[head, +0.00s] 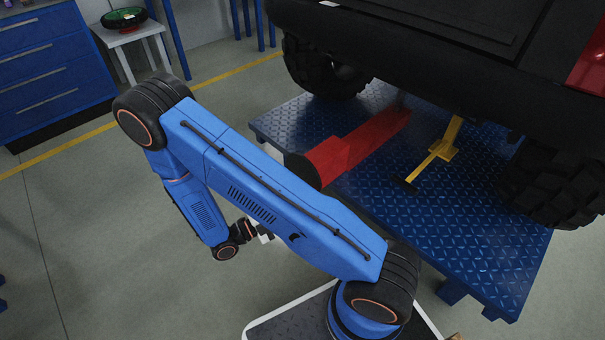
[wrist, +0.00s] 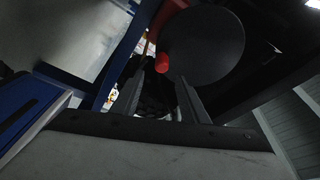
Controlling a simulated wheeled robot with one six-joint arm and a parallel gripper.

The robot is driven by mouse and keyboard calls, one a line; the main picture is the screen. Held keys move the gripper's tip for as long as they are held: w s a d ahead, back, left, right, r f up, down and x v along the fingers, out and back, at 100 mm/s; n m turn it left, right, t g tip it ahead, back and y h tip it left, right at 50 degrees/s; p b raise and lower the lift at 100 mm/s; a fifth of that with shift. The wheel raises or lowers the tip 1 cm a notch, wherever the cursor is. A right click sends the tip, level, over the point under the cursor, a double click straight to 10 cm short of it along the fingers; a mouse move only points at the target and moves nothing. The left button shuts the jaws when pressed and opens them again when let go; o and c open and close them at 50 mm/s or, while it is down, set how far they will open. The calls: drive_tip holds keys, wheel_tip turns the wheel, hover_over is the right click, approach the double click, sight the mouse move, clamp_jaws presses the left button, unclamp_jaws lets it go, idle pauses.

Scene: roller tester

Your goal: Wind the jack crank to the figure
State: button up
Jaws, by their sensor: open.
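A red jack (head: 335,155) lies on the blue tread-plate platform under the vehicle, its dark round end facing my arm. In the wrist view a large dark disc (wrist: 205,45) fills the upper middle, with a red knob (wrist: 162,62) at its lower left edge. The disc looks like the crank on the jack's end; no figure or marking can be read. My gripper (wrist: 160,78) is open, its two fingers pointing toward the disc, and the knob appears between the fingertips. I cannot tell whether they touch it. In the head view my gripper (head: 265,237) is mostly hidden behind my arm.
The blue platform (head: 475,240) carries a dark vehicle with chunky tyres (head: 325,68). A yellow stand with a bar (head: 440,152) is right of the jack. A blue drawer cabinet (head: 50,70) and a small white table (head: 128,37) stand at the back left. Floor at left is clear.

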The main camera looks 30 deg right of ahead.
drive_tip(key=m+y, duration=0.1)
drive_tip(key=m, duration=0.4)
drive_tip(key=m+t+y, duration=0.1)
drive_tip(key=m+y, duration=0.1)
drive_tip(key=m, duration=0.4)
drive_tip(key=m+t+y, duration=0.1)
drive_tip(key=m+y, duration=0.1)
drive_tip(key=m, duration=0.3)
drive_tip(key=shift+w+f+m, duration=0.1)
drive_tip(key=shift+f+m, duration=0.05)
drive_tip(key=shift+m, duration=0.15)
drive_tip(key=shift+d, duration=0.1)
idle(0.3)
drive_tip(key=shift+w+d, duration=0.25)
drive_tip(key=shift+d, duration=0.45)
drive_tip(key=shift+w+d, duration=0.2)
drive_tip(key=shift+d, duration=0.55)
drive_tip(key=shift+w+d, duration=0.25)
drive_tip(key=shift+d, duration=0.45)
drive_tip(key=shift+d, duration=0.1)
